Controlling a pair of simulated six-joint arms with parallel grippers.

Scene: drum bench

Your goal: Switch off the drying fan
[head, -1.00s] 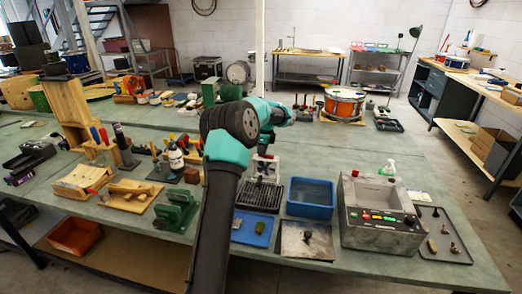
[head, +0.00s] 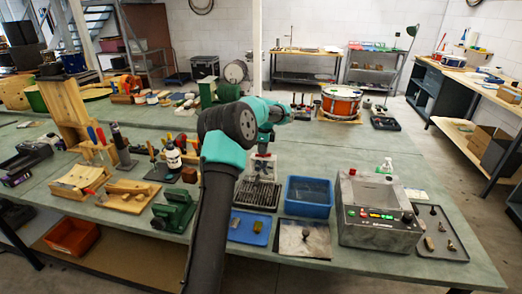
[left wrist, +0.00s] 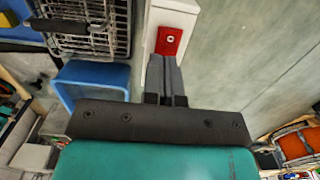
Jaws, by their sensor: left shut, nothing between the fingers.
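The drying fan shows as a pale, upright housing (head: 262,165) behind the dark drying rack in the head view, partly hidden by my left arm. In the left wrist view I see a white housing (left wrist: 172,14) with a red switch plate (left wrist: 169,41) bearing a small round pale mark. My left gripper (left wrist: 168,58) is shut and empty, its fingertips right at the lower edge of the red plate. I cannot tell whether they touch it, or which way the switch is set. In the head view the gripper (head: 264,143) is above the fan, mostly hidden by its wrist.
The wire rack (head: 257,194) stands in front of the fan, with a blue tub (head: 309,196) to its right. A grey machine with lit buttons (head: 379,228) is further right. A blue tray (head: 250,228) lies in front. Bare bench top lies behind the tub.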

